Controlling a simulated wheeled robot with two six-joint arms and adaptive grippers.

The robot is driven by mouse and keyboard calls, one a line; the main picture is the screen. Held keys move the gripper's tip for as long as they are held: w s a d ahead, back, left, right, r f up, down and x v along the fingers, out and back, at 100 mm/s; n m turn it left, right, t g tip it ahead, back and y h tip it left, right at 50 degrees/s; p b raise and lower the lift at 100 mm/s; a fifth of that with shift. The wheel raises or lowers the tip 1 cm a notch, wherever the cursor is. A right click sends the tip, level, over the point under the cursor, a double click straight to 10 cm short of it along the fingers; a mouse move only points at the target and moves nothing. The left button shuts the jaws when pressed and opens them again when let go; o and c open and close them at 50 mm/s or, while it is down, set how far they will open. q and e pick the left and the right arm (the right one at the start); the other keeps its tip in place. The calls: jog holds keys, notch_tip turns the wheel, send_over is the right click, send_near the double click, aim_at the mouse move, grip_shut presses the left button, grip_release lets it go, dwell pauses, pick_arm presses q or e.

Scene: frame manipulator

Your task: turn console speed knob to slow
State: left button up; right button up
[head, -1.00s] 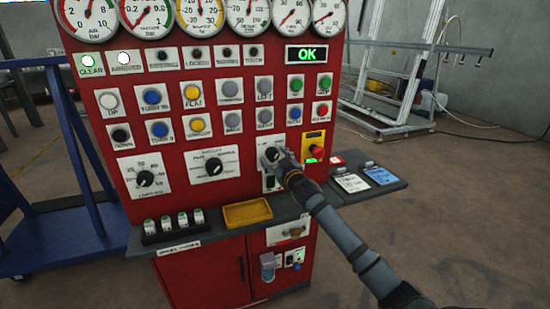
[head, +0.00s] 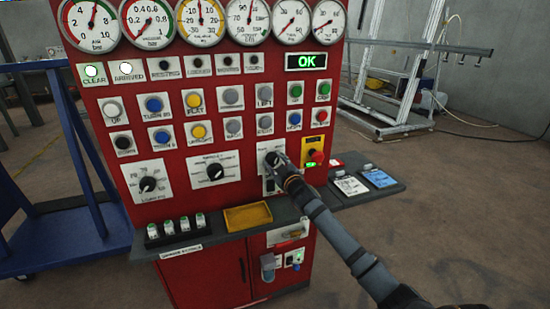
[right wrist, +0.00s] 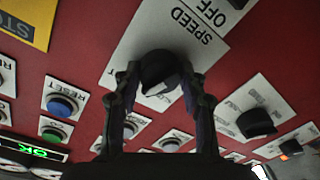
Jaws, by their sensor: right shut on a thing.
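The red console (head: 190,248) stands in front of me. The speed knob (head: 271,158) is a round black knob on a white plate, right of the other two dials. It also shows in the right wrist view (right wrist: 160,70), with the word SPEED on its plate. My right gripper (head: 280,165) is at the knob, and in the right wrist view its two fingers (right wrist: 161,88) stand on either side of it, shut on it. The fingers and arm hide part of the plate, so the slow mark and the knob's setting cannot be read. My left gripper is not in view.
A red stop button (head: 317,156) on a yellow plate sits close right of the knob. A grey shelf (head: 210,233) with a yellow tray (head: 248,217) juts out below. Push buttons and gauges fill the panel above. A blue cart (head: 75,235) stands at the left.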

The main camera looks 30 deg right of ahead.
jog(key=n+p, duration=0.6)
jog(key=shift+r, duration=0.25)
jog(key=shift+f+n+p, duration=0.1)
jog(key=shift+n+p, duration=0.7)
jog(key=shift+n, duration=0.4)
jog(key=shift+f+n+p, duration=0.1)
jog(key=shift+n+p, duration=0.55)
jog(key=shift+n, duration=0.45)
jog(key=shift+h, duration=0.3)
jog(key=o, duration=1.2)
jog(key=shift+c, duration=0.2)
jog(key=shift+s, duration=0.1)
